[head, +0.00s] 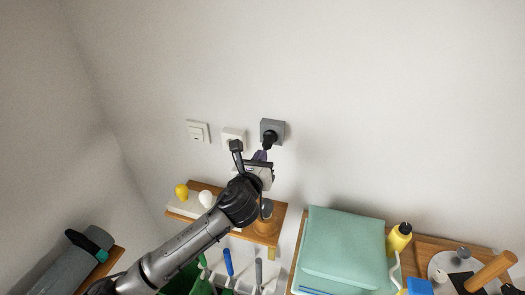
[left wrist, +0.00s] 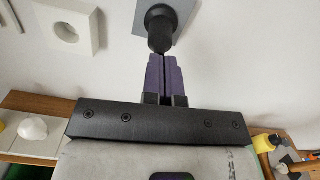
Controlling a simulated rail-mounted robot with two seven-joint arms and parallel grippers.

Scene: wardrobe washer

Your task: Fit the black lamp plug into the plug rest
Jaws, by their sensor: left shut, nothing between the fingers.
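The black lamp plug (head: 269,137) sits against the grey square plug rest (head: 279,127) on the wall, its body pointing out from it. In the left wrist view the plug (left wrist: 159,32) is at the top centre, in front of the grey plug rest (left wrist: 190,10). How deep it sits cannot be told. My left gripper (head: 260,155) is shut and empty, its purple fingertips just below the plug. In the left wrist view the fingers (left wrist: 163,60) point at the plug's near end; whether they touch it is unclear. My right gripper is not in view.
A white socket (head: 231,135) and a white switch (head: 198,131) are on the wall to the left. Below is a wooden shelf (head: 282,215) with a yellow bulb (head: 182,192) and a white bulb (head: 206,198). Folded teal cloth (head: 342,250) lies lower right. The wall above is clear.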

